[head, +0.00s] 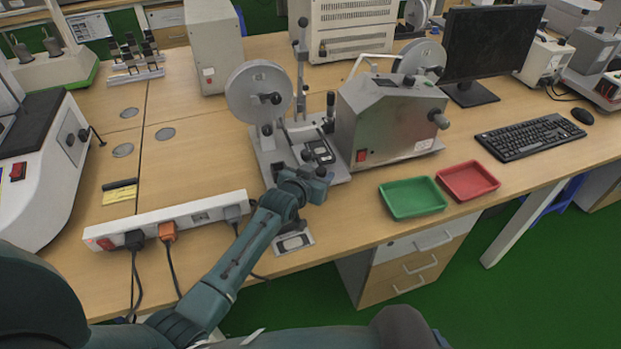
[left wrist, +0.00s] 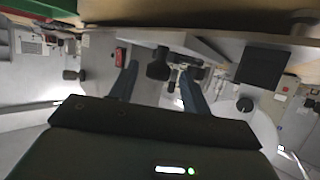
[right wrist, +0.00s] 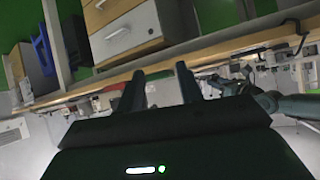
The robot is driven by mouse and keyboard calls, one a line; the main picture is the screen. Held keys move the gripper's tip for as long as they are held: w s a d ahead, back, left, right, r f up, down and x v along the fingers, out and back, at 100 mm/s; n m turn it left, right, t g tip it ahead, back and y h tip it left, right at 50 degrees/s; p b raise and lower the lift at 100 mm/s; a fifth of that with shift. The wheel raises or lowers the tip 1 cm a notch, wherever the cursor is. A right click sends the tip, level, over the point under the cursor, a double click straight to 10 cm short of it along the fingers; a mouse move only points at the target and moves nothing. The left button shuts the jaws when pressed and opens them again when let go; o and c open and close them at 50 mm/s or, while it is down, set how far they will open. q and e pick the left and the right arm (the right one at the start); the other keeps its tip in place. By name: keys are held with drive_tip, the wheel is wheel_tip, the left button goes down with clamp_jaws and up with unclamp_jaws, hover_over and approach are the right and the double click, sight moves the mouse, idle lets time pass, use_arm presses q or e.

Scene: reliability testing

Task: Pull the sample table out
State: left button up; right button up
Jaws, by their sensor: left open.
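The grey testing machine (head: 385,125) stands on the desk, with a motor housing, a red switch and a round disc. A small plate with a dark pad (head: 319,152), apparently the sample table, lies low on its base between disc and housing. My left gripper (head: 318,180) is at the front of this base, just in front of the plate, and hides part of it. In the left wrist view its two fingers (left wrist: 160,88) are apart, with a black knob (left wrist: 158,66) showing between and beyond them. My right gripper (right wrist: 160,85) is open and empty, facing the desk edge.
A green tray (head: 413,198) and a red tray (head: 468,181) lie right of the machine. A power strip (head: 180,218) with cables lies on the left. Below the front edge is a drawer cabinet (head: 415,265). A keyboard (head: 530,136) is farther right.

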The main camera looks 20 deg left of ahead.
use_arm(q)
drive_tip(key=p+v, duration=0.1)
drive_tip(key=v, duration=1.2)
drive_tip(key=shift+g, duration=0.7)
drive_tip(key=s+f, duration=0.1)
drive_tip(key=s, duration=0.1)
drive_tip(key=s+f, duration=0.3)
drive_tip(key=s, duration=0.2)
drive_tip(key=shift+d+f, duration=0.3)
drive_tip(key=shift+f, duration=0.1)
drive_tip(key=s+f, duration=0.2)
drive_tip(key=s, duration=0.4)
drive_tip(key=s+d+f+g, duration=0.1)
drive_tip(key=s+f, duration=0.1)
drive_tip(key=s, duration=0.5)
drive_tip(key=shift+s+d+f+m+h, duration=0.2)
drive_tip(key=shift+d+f+m+h, duration=0.05)
drive_tip(key=shift+f+m+h, duration=0.1)
drive_tip(key=shift+g, duration=0.3)
